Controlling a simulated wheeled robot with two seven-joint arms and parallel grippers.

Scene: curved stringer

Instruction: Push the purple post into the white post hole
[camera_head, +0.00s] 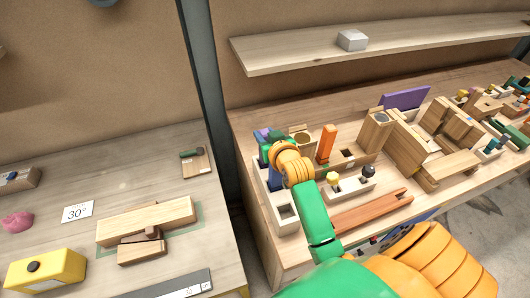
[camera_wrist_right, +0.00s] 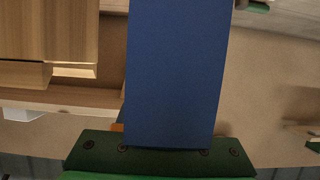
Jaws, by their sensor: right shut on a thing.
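My right gripper (camera_head: 276,172) reaches down over the left end of the workbench, at a white block (camera_head: 286,226) with a square hole in its near end. A small purple piece (camera_head: 262,135), which looks like the purple post, shows just behind the gripper. My wrist hides most of it. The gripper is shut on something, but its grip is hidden. In the right wrist view a broad dark blue face (camera_wrist_right: 175,75) fills the middle above my green gripper body (camera_wrist_right: 160,155). Whether the post is inside a hole cannot be seen. My left gripper is not in view.
An orange upright post (camera_head: 327,144) stands right of my wrist. A white block with two knobs (camera_head: 348,187) and an orange-brown rail (camera_head: 372,212) lie in front. Wooden blocks (camera_head: 400,146) crowd the right. A shelf (camera_head: 300,52) hangs above; a grey upright stands left.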

